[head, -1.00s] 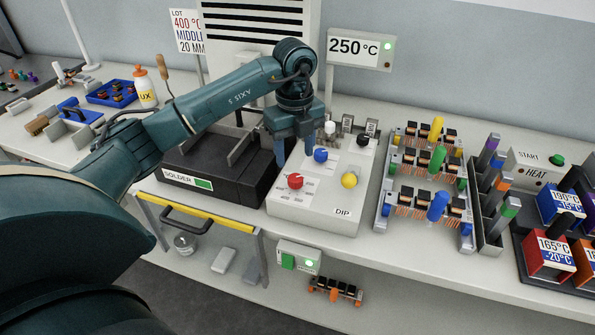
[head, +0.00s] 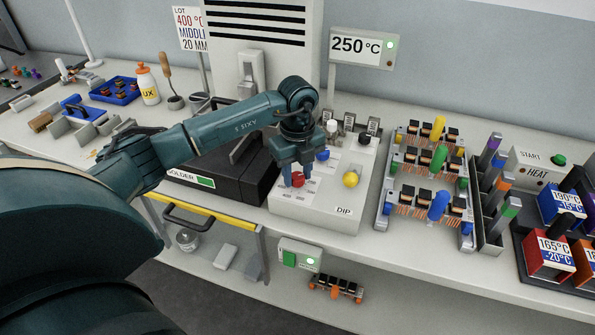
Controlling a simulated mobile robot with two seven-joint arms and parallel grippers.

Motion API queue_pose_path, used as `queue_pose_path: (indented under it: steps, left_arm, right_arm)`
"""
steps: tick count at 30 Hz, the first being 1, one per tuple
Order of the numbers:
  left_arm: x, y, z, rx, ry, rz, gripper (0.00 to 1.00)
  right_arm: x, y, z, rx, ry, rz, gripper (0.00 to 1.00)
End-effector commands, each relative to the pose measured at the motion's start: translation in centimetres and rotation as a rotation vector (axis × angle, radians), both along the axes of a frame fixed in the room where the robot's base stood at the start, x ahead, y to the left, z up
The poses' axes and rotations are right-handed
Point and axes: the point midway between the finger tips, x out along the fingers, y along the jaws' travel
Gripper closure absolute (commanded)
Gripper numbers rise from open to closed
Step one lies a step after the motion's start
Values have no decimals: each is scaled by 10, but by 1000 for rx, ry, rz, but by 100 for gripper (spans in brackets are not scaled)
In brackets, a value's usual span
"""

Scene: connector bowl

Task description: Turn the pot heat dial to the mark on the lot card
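The white DIP unit (head: 318,211) carries a red dial (head: 298,180), a blue dial (head: 323,155) and a yellow dial (head: 351,179). My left gripper (head: 298,183) points down at the red dial, one finger on each side of it. I cannot tell whether the fingers touch it. They partly cover the dial, so its pointer is hidden. The lot card (head: 189,29) at the back reads 400 °C, MIDDLE, 20 MM. The display (head: 362,47) reads 250 °C with a green light. My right gripper is out of view.
The black solder pot (head: 228,176) stands left of the DIP unit, under my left arm. A rack of coils with coloured pegs (head: 428,178) stands to the right. A flux bottle (head: 147,88) and a blue tray (head: 115,93) are at the back left.

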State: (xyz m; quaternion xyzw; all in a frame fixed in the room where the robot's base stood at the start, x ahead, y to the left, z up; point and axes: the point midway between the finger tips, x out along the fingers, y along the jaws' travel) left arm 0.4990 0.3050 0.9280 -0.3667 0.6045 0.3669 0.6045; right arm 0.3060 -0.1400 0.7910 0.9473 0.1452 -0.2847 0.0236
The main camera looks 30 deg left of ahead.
Motion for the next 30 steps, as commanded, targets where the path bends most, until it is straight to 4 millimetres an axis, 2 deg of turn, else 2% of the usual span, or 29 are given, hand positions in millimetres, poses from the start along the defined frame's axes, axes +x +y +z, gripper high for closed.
queue_pose_path:
  steps: [1, 10, 20, 30]
  left_arm:
    - [0, 0, 0, 0, 0, 0, 69]
    - [0, 0, 0, 0, 0, 0, 92]
    - [0, 0, 0, 0, 0, -55, 92]
    - [0, 1, -1, 1, -2, -298, 92]
  right_arm:
    - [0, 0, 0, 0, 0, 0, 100]
    - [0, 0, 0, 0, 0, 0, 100]
    - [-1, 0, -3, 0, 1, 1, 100]
    - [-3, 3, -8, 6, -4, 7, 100]
